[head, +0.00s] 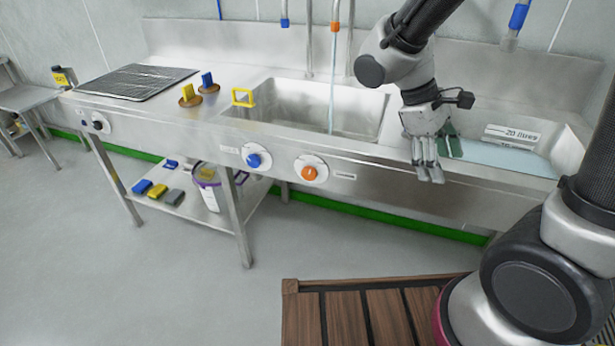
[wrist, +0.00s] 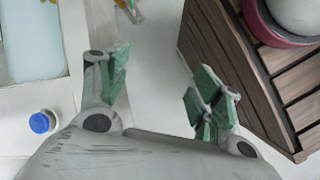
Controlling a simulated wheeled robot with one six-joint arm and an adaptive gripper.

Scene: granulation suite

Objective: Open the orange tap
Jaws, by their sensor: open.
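The orange tap (head: 309,173) is a round knob on a white disc on the sink's front panel, right of the blue tap (head: 253,160). Above the sink basin (head: 360,107), a spout with an orange collar (head: 335,27) has a thin pale stream (head: 331,95) below it, reaching into the basin. My gripper (head: 440,163) hangs fingers down at the front edge, to the right of the orange tap and apart from it. In the wrist view my gripper (wrist: 163,75) is open and empty between its green pads. The orange tap cannot be made out there.
A blue round knob or cap (wrist: 40,122) shows at the wrist view's left. A water-filled basin with a "20 litres" sign (head: 510,135) lies right of my gripper. Wooden slatted decking (head: 345,325) stands in front. The floor before the taps is clear.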

